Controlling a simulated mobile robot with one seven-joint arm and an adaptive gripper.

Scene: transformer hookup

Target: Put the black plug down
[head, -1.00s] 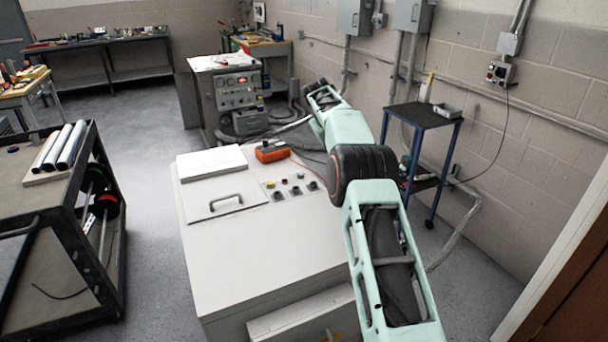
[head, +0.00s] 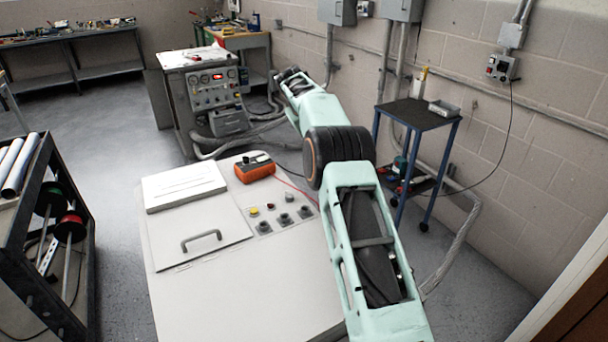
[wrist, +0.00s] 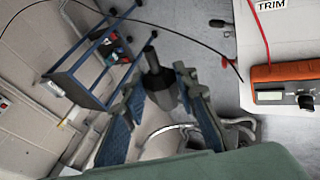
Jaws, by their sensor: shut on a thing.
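In the wrist view my gripper (wrist: 160,88) has its two blue-padded fingers on either side of the black plug (wrist: 157,80). The plug is dark and tapers to a narrow stub pointing away from my wrist. It is held in the air, and the fingers hide part of its sides. In the head view my arm reaches out over the far side of the white cabinet (head: 190,290), and its far end hides the gripper and the plug.
An orange meter (head: 255,171) with a red lead lies on the cabinet beside a white block (head: 184,185). A blue-legged stand (head: 417,113) is right of my arm. A test console (head: 213,88) stands behind. A dark cart (head: 50,270) is at left.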

